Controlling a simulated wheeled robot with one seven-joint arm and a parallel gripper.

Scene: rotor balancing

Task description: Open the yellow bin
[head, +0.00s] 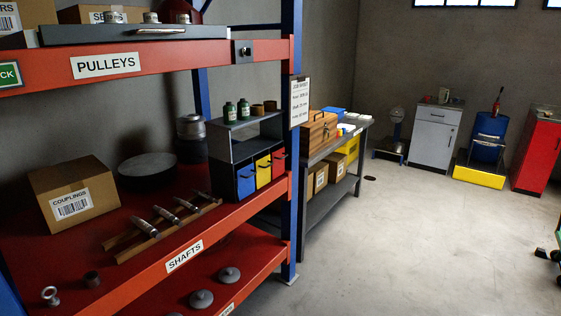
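The yellow bin (264,171) sits in a dark bin unit (222,150) on the red shelf marked SHAFTS. It stands between a blue bin (246,179) on its left and a red bin (279,164) on its right. Each bin has a small dark handle on its front. The yellow bin's front looks flush with its neighbours, so it appears closed. Its inside is hidden. My gripper is not in view.
Small green bottles (244,109) stand on top of the bin unit. Shafts (160,216) lie on a wooden rack to its left. A blue upright post (291,180) rises close to its right. Clear floor (400,250) lies to the right.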

